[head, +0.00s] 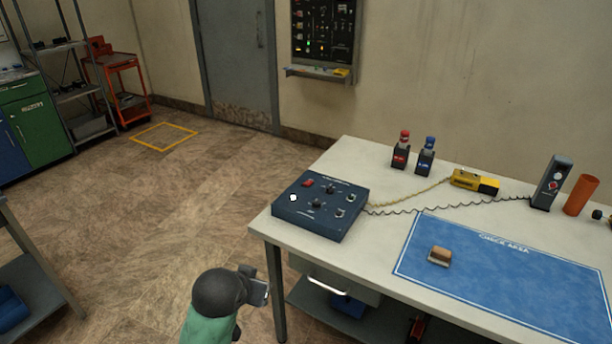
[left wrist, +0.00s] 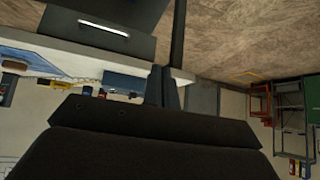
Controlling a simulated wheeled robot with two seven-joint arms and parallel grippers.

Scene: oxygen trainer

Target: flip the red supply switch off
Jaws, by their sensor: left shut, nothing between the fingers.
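The dark blue trainer box (head: 321,207) sits at the left end of the white table, with knobs and small switches on its top. A small red part, likely the red supply switch (head: 307,183), is at its far left corner; its position is too small to tell. A white square (head: 293,197) shows near the box's left edge. My left gripper (head: 260,287) is low in front of the table's left end, apart from the box, shut and empty. Its closed fingers (left wrist: 163,86) show in the left wrist view, with the box (left wrist: 124,82) beyond, upside down. My right gripper is not in view.
The table (head: 390,190) also holds red and blue capped bottles (head: 401,150), a yellow device (head: 475,182), coiled cords, a dark handset (head: 551,183), an orange cylinder (head: 581,195) and a brown block (head: 439,256) on a blue mat (head: 500,285).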

